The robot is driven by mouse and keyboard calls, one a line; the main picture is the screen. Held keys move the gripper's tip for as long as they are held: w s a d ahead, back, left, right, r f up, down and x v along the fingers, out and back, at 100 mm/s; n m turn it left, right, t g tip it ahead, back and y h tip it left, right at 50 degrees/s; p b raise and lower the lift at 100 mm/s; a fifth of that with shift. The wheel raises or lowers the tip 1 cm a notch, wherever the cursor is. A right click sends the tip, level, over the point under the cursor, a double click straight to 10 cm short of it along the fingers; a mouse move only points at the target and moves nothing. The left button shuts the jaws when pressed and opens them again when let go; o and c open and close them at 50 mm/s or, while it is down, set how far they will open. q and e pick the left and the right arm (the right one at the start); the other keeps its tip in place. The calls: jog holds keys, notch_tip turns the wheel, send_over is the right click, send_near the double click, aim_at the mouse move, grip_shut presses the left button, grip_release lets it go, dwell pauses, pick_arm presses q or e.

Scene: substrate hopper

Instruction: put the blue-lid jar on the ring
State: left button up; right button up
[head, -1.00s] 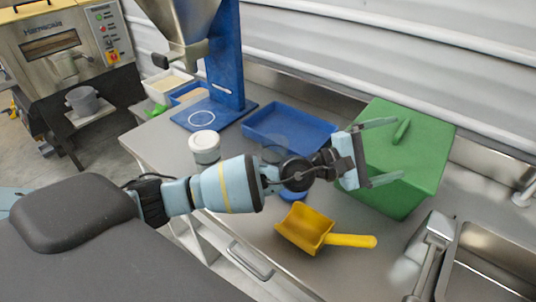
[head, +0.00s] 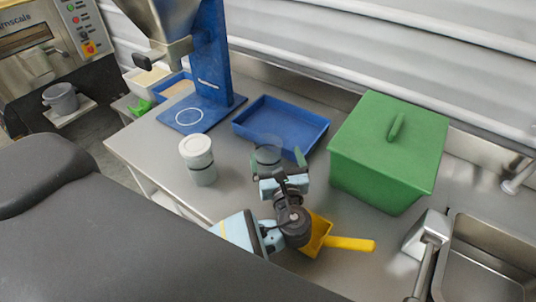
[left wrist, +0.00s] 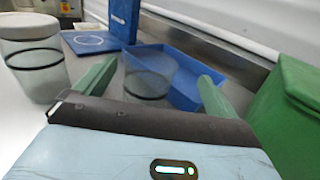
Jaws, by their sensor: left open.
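The white ring (head: 189,117) is marked on the blue base plate of the hopper stand. It also shows in the left wrist view (left wrist: 90,40). A clear jar with a dark band stands on the counter just beyond my left gripper (head: 281,158). This clear jar (left wrist: 147,80) appears between the open green fingers in the left wrist view, apparently ahead of them and not gripped. No blue lid shows on it. A white-lid jar (head: 197,158) stands to the left. No blue-lid jar can be made out now. My right gripper is not in view.
A blue tray (head: 280,127) lies behind the clear jar. A green lidded box (head: 388,155) stands to the right. A yellow scoop (head: 345,244) lies close beside my left arm, partly hidden. The sink (head: 480,270) is at far right. Counter between white-lid jar and base plate is clear.

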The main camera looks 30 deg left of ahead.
aim_at(266, 135)
pick_arm(q)
jog(key=shift+a+f, duration=0.1)
jog(key=shift+f, duration=0.1)
jog(key=shift+s+r, duration=0.15)
jog(key=shift+s, duration=0.15)
jog(key=shift+a+r, duration=0.1)
jog(key=shift+w+a, duration=0.45)
jog(key=shift+w, duration=0.15)
jog(key=shift+w+a, duration=0.35)
jog(key=shift+w, duration=0.1)
jog(key=x, duration=0.4)
jog(key=shift+w+a+f, duration=0.15)
jog(key=shift+a+f, duration=0.1)
jog(key=shift+a, duration=0.2)
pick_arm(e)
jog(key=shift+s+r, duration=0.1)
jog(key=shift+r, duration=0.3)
